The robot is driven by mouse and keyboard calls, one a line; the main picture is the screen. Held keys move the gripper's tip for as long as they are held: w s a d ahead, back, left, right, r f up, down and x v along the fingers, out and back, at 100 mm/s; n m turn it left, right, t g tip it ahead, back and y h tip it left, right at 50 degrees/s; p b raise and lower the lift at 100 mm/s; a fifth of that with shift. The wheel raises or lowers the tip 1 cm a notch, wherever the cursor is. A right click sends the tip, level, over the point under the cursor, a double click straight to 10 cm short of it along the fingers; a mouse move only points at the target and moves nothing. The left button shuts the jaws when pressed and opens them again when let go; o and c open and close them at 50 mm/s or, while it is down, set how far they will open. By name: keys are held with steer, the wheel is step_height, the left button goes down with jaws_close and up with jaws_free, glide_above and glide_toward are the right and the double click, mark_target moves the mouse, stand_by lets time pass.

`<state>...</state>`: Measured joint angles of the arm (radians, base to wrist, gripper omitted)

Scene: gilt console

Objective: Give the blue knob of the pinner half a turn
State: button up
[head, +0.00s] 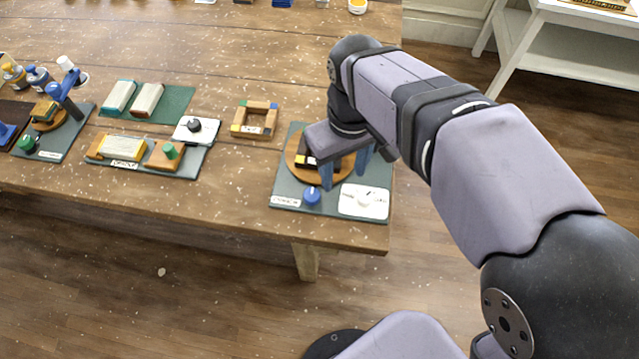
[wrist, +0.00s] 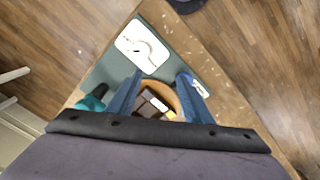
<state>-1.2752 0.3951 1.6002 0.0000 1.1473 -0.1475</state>
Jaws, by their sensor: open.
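The blue knob (head: 312,196) stands near the front edge of a grey-green base board (head: 287,175) at the table's right end. The lettering on the board's white label (head: 285,201) is too small to read surely. My gripper (head: 346,172) is open and points down over this board, its left finger just behind the knob; I cannot tell whether they touch. In the wrist view, my gripper's blue fingers (wrist: 160,88) stand apart over a round wooden disc (wrist: 179,106).
A white dial plate (head: 364,202) with a pointer lies right of the knob; it also shows in the wrist view (wrist: 142,46). A teal part (wrist: 97,97) stands beside the left finger. A wooden frame (head: 255,119) and other small stations lie left. The table edge is close.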

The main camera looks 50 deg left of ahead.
steer(key=n, duration=0.2)
glide_above(312, 194)
steer(key=shift+s+r, duration=0.1)
steer(key=shift+r, duration=0.35)
steer(key=shift+f+p, duration=1.15)
steer(key=shift+f, duration=2.5)
steer(key=shift+c, duration=0.7)
steer(key=c, duration=0.9)
